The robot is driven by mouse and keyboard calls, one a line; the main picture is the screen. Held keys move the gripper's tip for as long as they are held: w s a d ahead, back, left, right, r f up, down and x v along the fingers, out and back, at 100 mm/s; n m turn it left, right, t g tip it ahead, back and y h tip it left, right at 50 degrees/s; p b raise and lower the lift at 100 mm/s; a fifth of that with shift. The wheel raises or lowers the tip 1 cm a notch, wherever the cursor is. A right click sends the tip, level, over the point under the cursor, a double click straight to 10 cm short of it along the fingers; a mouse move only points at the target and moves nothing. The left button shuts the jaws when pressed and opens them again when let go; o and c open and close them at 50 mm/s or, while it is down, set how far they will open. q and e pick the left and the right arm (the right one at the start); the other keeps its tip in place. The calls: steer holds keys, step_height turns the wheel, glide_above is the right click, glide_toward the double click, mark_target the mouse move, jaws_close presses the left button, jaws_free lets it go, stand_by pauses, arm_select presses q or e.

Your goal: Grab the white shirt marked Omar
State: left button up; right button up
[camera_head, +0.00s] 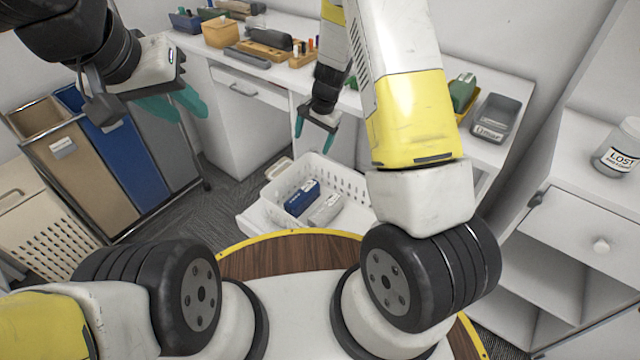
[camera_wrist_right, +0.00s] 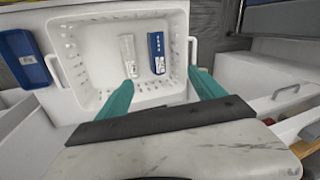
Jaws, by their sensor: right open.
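A white item (camera_head: 326,209) with a small label lies in a white perforated basket (camera_head: 345,172). A blue item (camera_head: 301,197) with a white label lies beside it. In the wrist view the white item (camera_wrist_right: 128,55) is left of the blue item (camera_wrist_right: 157,54), inside the basket (camera_wrist_right: 68,48). The lettering is too small to read, so I cannot tell whether either is marked Omar. My right gripper (camera_head: 314,137) is open and empty above the basket's far side; its teal fingers (camera_wrist_right: 160,82) are spread in the wrist view. My left gripper (camera_head: 174,103) looks open and empty over the hampers.
Tan, blue and grey hampers (camera_head: 118,150) stand at the left by a perforated beige basket (camera_head: 35,215). A white counter (camera_head: 225,62) behind holds boxes, trays and a stapler-like green object (camera_head: 462,92). A jar labelled LOST (camera_head: 618,150) stands on the right cabinet.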

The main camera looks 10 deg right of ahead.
step_height(320, 180, down, 15)
steer(key=d+m+h, duration=0.1)
steer(key=h, duration=0.1)
steer(key=g+h, duration=0.1)
glide_above(326, 206)
steer(key=shift+m, duration=0.4)
steer(key=f, duration=1)
steer(key=shift+s+a+f, duration=0.2)
steer(key=shift+s+a, duration=0.15)
steer(key=shift+a, duration=0.05)
steer(key=f, duration=0.5)
steer(key=w+f, duration=0.1)
steer(key=f, duration=0.1)
steer(key=shift+d+f, duration=0.15)
steer(key=shift+d, duration=0.2)
steer(key=c, duration=1.6)
